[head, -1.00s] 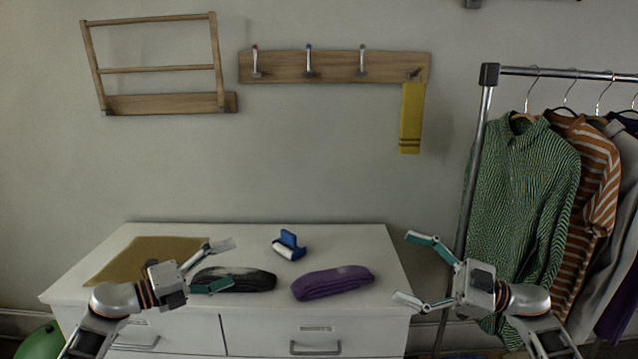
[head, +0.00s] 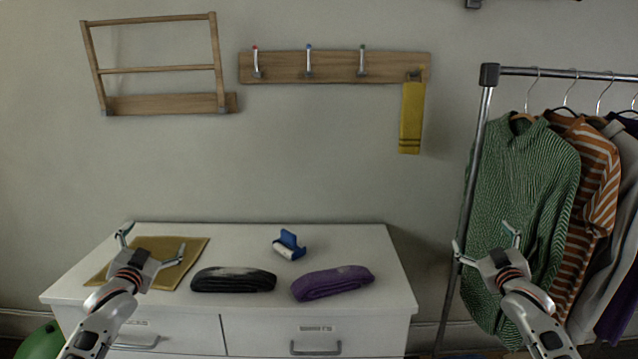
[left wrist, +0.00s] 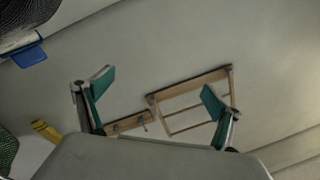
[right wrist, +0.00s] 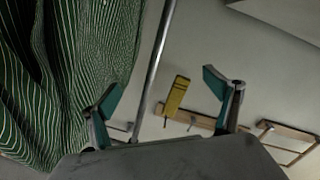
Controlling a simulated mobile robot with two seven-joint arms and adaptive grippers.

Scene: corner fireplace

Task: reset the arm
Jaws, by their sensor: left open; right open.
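My left gripper (head: 153,248) is open and empty, pointing up in front of the left part of the white dresser (head: 230,238). In the left wrist view its two fingers (left wrist: 158,100) stand apart with the wall between them. My right gripper (head: 485,245) is open and empty in front of the clothes rack, near the green shirt. In the right wrist view its fingers (right wrist: 165,108) are also apart with nothing between them.
On the dresser lie a tan cloth (head: 190,262), a black rolled item (head: 234,280), a purple rolled item (head: 333,283) and a blue-white object (head: 289,245). A yellow strip (head: 411,118) hangs from the hook rail (head: 335,66). The green shirt (head: 525,190) hangs at right.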

